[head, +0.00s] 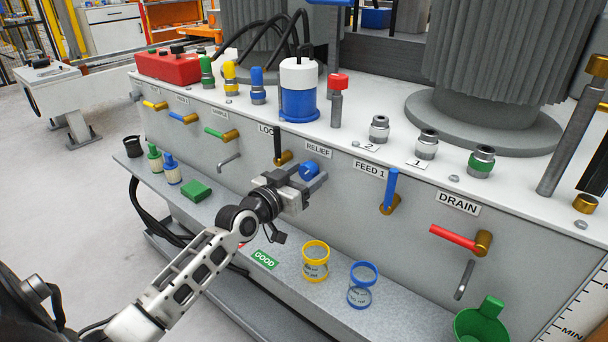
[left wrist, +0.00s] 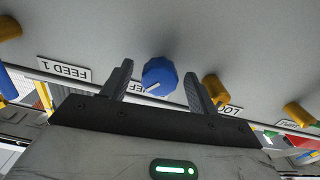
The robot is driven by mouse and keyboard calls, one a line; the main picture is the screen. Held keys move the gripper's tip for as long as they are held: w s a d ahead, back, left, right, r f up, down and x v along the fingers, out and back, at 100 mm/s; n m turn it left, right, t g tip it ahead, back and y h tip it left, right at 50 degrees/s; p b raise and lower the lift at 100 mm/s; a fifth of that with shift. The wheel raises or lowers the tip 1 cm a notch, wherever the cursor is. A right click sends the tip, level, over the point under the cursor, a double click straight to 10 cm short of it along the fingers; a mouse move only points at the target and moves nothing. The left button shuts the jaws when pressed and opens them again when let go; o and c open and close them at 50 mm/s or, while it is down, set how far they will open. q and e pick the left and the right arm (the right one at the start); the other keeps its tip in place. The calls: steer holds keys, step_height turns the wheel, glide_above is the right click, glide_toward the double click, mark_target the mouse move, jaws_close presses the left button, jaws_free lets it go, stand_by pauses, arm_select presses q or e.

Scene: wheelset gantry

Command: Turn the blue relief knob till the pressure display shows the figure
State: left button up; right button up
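The blue relief knob (head: 309,170) sits on the grey front panel below the RELIEF label (head: 318,149). It also shows in the left wrist view (left wrist: 160,74), with a white pointer line on its face. My left gripper (head: 304,187) is in front of the knob. In the left wrist view its two fingers (left wrist: 158,80) are open, one on each side of the knob, with a visible gap on both sides. The gripper partly hides the knob in the head view. I see no pressure display in either view. My right gripper is not in view.
A dark lever (head: 278,146) is left of the knob, and the blue FEED 1 lever (head: 391,187) is right of it. The red DRAIN lever (head: 452,237) is farther right. A yellow-rimmed jar (head: 316,258) and a blue-rimmed jar (head: 361,285) stand on the shelf below.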

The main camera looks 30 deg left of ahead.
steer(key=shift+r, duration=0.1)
arm_select(q)
steer(key=shift+s, duration=0.15)
steer(key=s+a+p, duration=0.1)
steer(key=s+p, duration=0.1)
steer(key=s, duration=1.3)
steer(key=shift+s, duration=0.3)
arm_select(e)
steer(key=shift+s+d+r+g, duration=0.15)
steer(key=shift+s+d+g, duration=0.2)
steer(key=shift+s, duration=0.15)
arm_select(q)
steer(key=shift+a, duration=0.1)
